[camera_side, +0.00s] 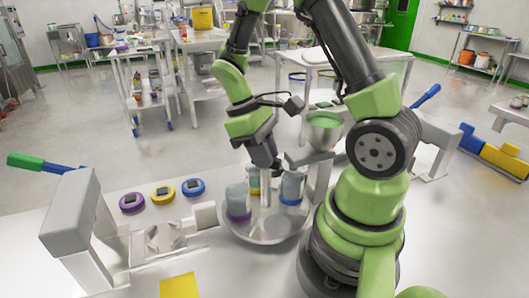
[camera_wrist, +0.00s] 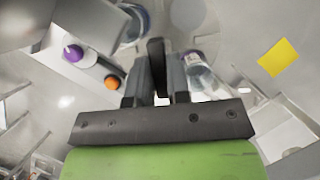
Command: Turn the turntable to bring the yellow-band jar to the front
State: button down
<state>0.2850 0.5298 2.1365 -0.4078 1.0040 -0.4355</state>
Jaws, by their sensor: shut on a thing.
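The turntable (camera_side: 230,231) is a round, pale metal tray on the bench with jars standing on it. The yellow-band jar (camera_side: 253,184) is at the back, partly hidden by my gripper and the other jars. The purple-band jar (camera_side: 238,201) stands at the front left and the blue-band jar (camera_side: 291,187) at the right. My gripper (camera_side: 267,170) points down among the jars, shut on the turntable's upright centre handle (camera_side: 265,191). In the wrist view, a dark upright piece stands between my fingers (camera_wrist: 157,88), with a clear jar (camera_wrist: 203,73) close to their right.
Purple (camera_side: 132,202), yellow (camera_side: 163,193) and blue (camera_side: 193,187) round pieces lie left of the turntable. A grey stand (camera_side: 78,215) and metal fixture (camera_side: 165,237) are at the left. A yellow sheet (camera_side: 180,286) lies at the front. A funnel-shaped bowl (camera_side: 324,130) is behind right.

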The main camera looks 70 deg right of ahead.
dwell(0.4)
jog(key=c, duration=1.1)
grip_release()
jog(key=v, duration=1)
jog(key=s+a+r+m+t, duration=0.1)
jog(key=s+a+r+t, duration=0.1)
jog(key=s+a+t, duration=0.1)
jog(key=s+a+r+m+t+y, duration=0.1)
jog(key=s+a+r+t, duration=0.1)
jog(key=t, duration=0.3)
jog(key=s+a+r+m+t+y, duration=0.1)
jog(key=s+a+r+m+t, duration=0.1)
jog(key=s+a+r+t, duration=0.1)
jog(key=shift+s+a+r+t, duration=0.2)
jog(key=shift+a+r, duration=0.05)
jog(key=shift+a, duration=0.3)
jog(key=shift+s+a+r+t, duration=0.2)
jog(key=shift+a+r, duration=0.1)
jog(key=shift+a, duration=0.2)
